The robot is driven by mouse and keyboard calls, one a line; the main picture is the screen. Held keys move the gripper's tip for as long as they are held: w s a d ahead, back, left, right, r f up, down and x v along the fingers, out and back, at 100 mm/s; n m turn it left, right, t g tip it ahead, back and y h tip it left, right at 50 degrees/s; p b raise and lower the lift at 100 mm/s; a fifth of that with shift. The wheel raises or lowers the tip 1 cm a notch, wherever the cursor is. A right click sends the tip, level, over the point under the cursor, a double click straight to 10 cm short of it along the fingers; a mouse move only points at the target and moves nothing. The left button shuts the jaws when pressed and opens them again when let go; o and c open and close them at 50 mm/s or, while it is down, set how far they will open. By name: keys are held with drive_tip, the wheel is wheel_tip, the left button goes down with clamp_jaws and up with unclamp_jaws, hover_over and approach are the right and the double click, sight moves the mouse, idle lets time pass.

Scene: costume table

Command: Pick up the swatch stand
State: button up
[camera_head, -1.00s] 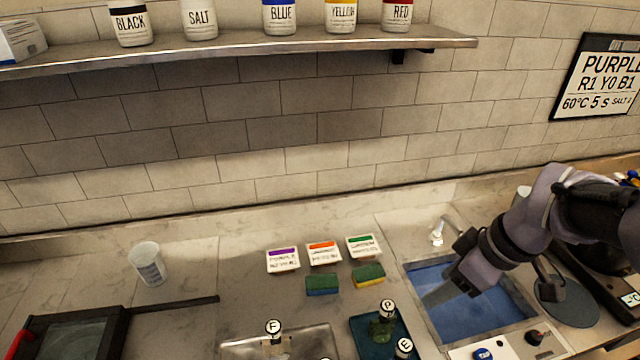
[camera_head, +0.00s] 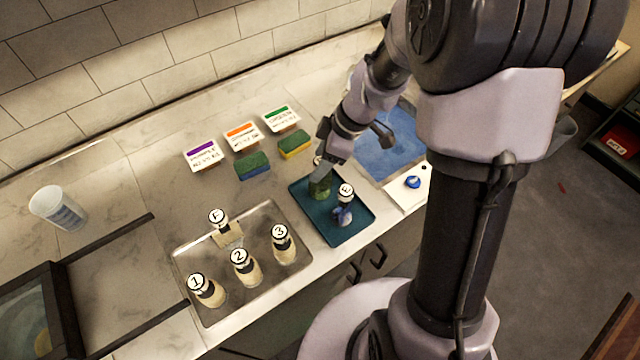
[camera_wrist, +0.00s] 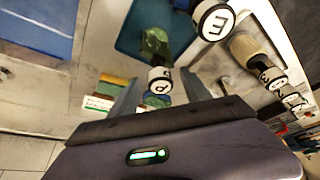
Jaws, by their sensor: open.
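Several labelled swatch stands are in view, and I cannot tell which one the task means. The stand marked P, with green cloth (camera_head: 320,187), stands on the teal tray (camera_head: 335,228); its label is partly hidden by my gripper in the head view. My open gripper (camera_head: 334,158) is right at it. In the wrist view the P stand (camera_wrist: 158,80) shows between the spread fingers of my gripper (camera_wrist: 160,75), with no contact visible. The stand marked E, with blue cloth (camera_head: 343,212), is beside it on the same tray.
A metal tray (camera_head: 185,262) holds stand F (camera_head: 225,230) and stands 1 (camera_head: 205,290), 2 (camera_head: 244,268) and 3 (camera_head: 284,245). Sponges (camera_head: 252,166) and label cards (camera_head: 203,154) lie behind. A blue basin (camera_head: 400,140) is right, a cup (camera_head: 58,208) left.

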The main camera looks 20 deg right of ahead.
clamp_jaws()
idle(1.4)
